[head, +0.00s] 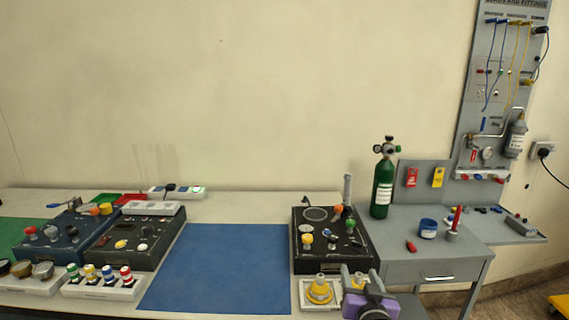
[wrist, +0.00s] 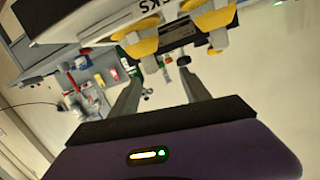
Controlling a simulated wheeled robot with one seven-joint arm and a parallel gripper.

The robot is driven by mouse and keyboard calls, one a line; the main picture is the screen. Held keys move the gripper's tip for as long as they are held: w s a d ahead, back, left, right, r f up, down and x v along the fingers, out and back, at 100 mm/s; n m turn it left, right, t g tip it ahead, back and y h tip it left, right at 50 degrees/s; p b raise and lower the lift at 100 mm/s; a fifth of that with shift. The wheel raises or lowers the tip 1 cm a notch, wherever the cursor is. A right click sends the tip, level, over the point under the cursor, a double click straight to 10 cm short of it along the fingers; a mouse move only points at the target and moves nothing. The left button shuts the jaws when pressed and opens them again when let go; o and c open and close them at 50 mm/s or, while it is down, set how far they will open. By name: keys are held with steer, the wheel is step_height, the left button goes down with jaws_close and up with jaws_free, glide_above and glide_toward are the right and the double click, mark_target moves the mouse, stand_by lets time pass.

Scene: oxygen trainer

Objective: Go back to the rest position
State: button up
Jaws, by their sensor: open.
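My gripper (head: 358,272) is at the bottom right of the head view, with its purple body below the two grey fingers. In the wrist view the fingers of my gripper (wrist: 162,85) stand well apart, open, and nothing is held between them. It is low over the front of the bench, by a white tray (head: 304,301) with a yellow-topped piece (head: 319,291). Another yellow piece (head: 358,279) shows between the fingers in the head view, behind them. The wrist view shows yellow pieces (wrist: 141,46) beyond the fingers.
A black panel (head: 300,265) with coloured knobs stands just behind my gripper. A green cylinder (head: 382,190) stands on the grey side table (head: 405,222). The blue mat (head: 225,265) is bare. More panels (head: 125,255) stand at the left.

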steer(key=s+d+f+n+g+y, duration=0.1)
steer(key=s+f+n, duration=0.1)
steer(key=s, duration=5.1)
steer(key=shift+s+d+g, duration=0.25)
steer(key=shift+s+g, duration=0.05)
steer(key=shift+s, duration=0.1)
